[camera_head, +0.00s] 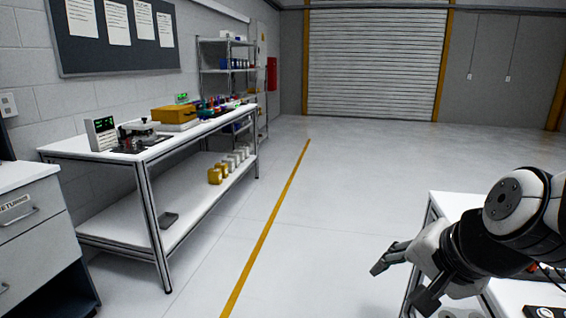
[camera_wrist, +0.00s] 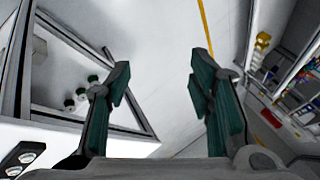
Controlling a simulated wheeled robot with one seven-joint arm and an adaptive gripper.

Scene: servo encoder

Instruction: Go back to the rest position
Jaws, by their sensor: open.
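My gripper (camera_head: 402,278) is at the lower right of the head view, beside the left edge of a white-topped table (camera_head: 449,204). Its two fingers are spread apart and nothing is between them. In the wrist view my gripper (camera_wrist: 160,95) also shows open, with dark green pads facing each other and grey floor beyond the gap. My arm hides much of the table in the head view.
A long white workbench (camera_head: 88,148) with instruments stands along the left wall. A drawer cabinet (camera_head: 28,222) is at the lower left. A metal shelf (camera_head: 228,80) stands farther back. The floor (camera_head: 320,215) with its yellow line (camera_head: 268,225) is clear.

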